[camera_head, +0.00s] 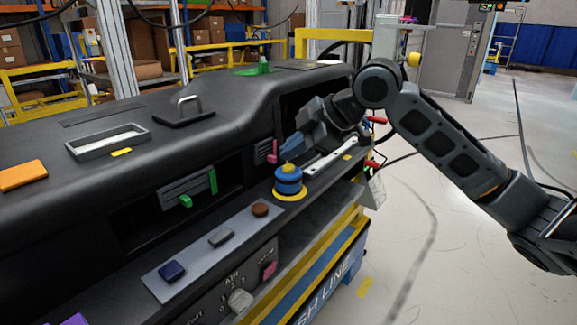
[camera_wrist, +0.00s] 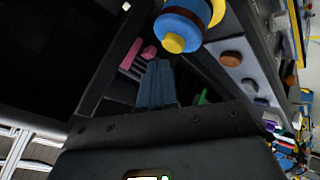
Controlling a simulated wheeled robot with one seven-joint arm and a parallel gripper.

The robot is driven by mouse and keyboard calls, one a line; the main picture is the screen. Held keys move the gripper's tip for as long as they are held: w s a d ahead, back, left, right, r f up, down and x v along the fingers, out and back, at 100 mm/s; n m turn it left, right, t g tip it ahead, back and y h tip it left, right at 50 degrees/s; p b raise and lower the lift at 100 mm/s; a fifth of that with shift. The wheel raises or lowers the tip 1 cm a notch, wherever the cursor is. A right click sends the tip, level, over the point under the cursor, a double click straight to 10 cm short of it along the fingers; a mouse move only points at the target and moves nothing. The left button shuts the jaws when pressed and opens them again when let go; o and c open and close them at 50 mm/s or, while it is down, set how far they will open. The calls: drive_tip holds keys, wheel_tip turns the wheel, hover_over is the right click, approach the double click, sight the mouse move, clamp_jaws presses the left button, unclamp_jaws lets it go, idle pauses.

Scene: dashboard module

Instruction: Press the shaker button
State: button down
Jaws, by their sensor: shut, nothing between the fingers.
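No legible label marks a shaker button, so I cannot tell which control it is. A blue round knob with a yellow top (camera_head: 288,180) stands right of the strip on a yellow ring. It also shows in the wrist view (camera_wrist: 190,22). My gripper (camera_wrist: 157,68) is shut and empty, apart from these controls.
Pink tabs (camera_wrist: 131,53) on a vent lie close to my fingertips in the wrist view. A silver bar (camera_head: 330,156) lies on the ledge beside the knob. Red handles (camera_head: 376,120) stick out at the right end. Open floor lies further right.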

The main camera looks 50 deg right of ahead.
sight(292, 167)
idle(0.8)
drive_tip(key=shift+f+b, duration=0.45)
drive_tip(key=shift+b, duration=0.1)
drive_tip(key=shift+f+b, duration=0.35)
drive_tip(key=shift+b, duration=0.05)
idle(0.4)
drive_tip(key=shift+r, duration=0.15)
drive_tip(key=shift+r+p, duration=0.45)
drive_tip(key=shift+r, duration=0.2)
drive_tip(key=shift+r, duration=0.1)
drive_tip(key=shift+r+p, duration=1.65)
drive_tip(key=shift+r, duration=0.8)
